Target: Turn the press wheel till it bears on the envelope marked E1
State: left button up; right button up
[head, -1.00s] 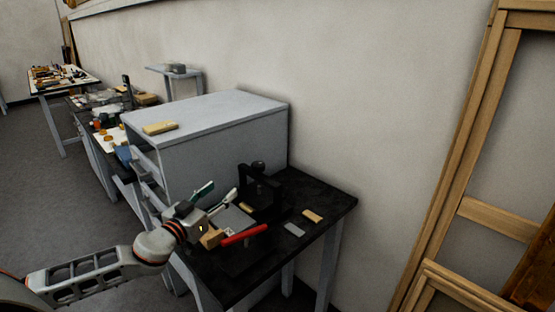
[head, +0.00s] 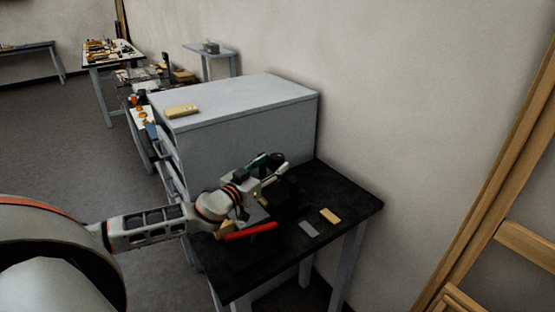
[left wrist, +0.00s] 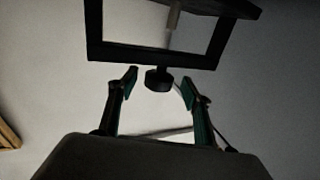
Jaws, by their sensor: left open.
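The black press (head: 287,196) stands on the dark bench, largely hidden behind my left gripper in the head view. In the left wrist view its black frame (left wrist: 150,54) crosses the top, with a pale screw inside the opening. The press wheel (left wrist: 158,80), a small dark knob, sits on a short stem outside the frame. My left gripper (head: 267,160) is open, with its fingertips on either side of the wheel and gaps showing. No envelope marked E1 can be made out; the space under the screw is hidden in the head view. My right gripper is not in view.
The dark bench top (head: 350,200) holds a red bar (head: 251,231), a grey plate (head: 309,229) and a tan block (head: 330,215). A large grey cabinet (head: 240,95) stands close behind the gripper, with a wall beyond. The bench's right end is clear.

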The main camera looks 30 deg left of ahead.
aim_at(277, 161)
pick_arm(q)
jog(key=shift+w+d+p, duration=0.1)
jog(key=shift+w+p, duration=0.2)
jog(key=shift+w, duration=1.3)
jog(key=c, duration=1.1)
